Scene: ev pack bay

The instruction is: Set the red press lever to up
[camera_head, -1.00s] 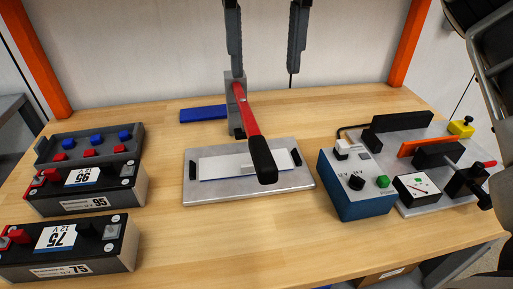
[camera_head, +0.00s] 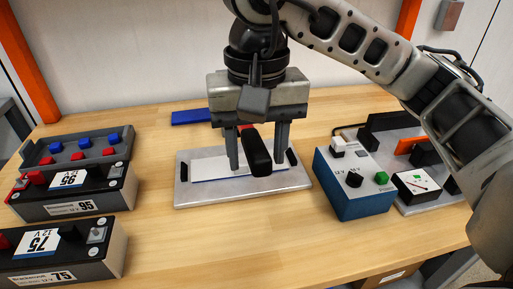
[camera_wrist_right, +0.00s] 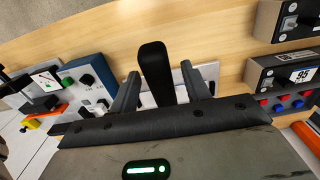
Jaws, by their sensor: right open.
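The press lever's black grip (camera_head: 257,152) points toward me over the press plate (camera_head: 235,192), in a lowered, forward-leaning position. Only a sliver of its red shaft shows; the rest and the press post are hidden behind my right gripper. My right gripper (camera_head: 257,160) is open, pointing down, with one finger on each side of the lever. In the right wrist view, the black grip (camera_wrist_right: 155,72) stands between the two open fingers (camera_wrist_right: 160,68), with visible gaps on both sides. My left gripper is not in view.
A blue-grey control box (camera_head: 352,185) stands right of the press, beside a tester plate with black and orange parts. Two batteries (camera_head: 75,195) and a grey tray (camera_head: 40,153) of red and blue caps stand at left. A blue block (camera_head: 190,117) lies behind. The front middle table is clear.

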